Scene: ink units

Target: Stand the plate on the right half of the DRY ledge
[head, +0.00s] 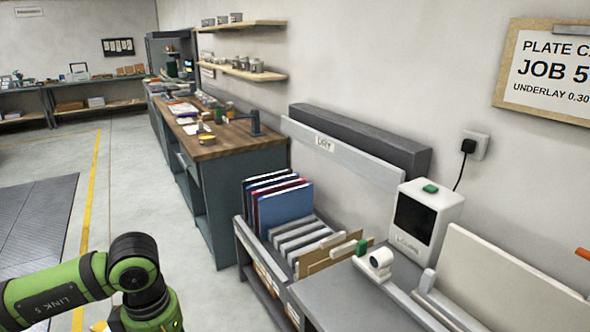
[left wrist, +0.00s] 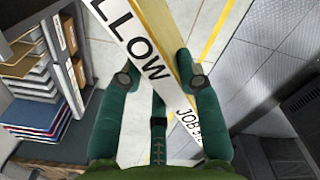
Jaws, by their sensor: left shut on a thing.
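My left gripper (left wrist: 160,82) is shut on the plate (left wrist: 157,22), seen nearly edge-on in the left wrist view. The plate shows a tan strip and a white strip with black lettering that reads "LLOW" and part of "JOB"; its far ends are cut off or hidden. In the head view only my green left arm shows at the lower left, with its gripper out of frame. The DRY ledge (head: 345,158) runs along the wall, a light grey front strip with a "DRY" label and a dark grey panel behind. No plate shows on it. My right gripper is not in view.
Below the ledge a rack (head: 262,257) holds blue, red and grey boards. A white device (head: 428,220) with a dark screen stands right of the ledge on a grey counter (head: 350,300). A wood-topped bench (head: 220,143) is further back. Open floor lies at left.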

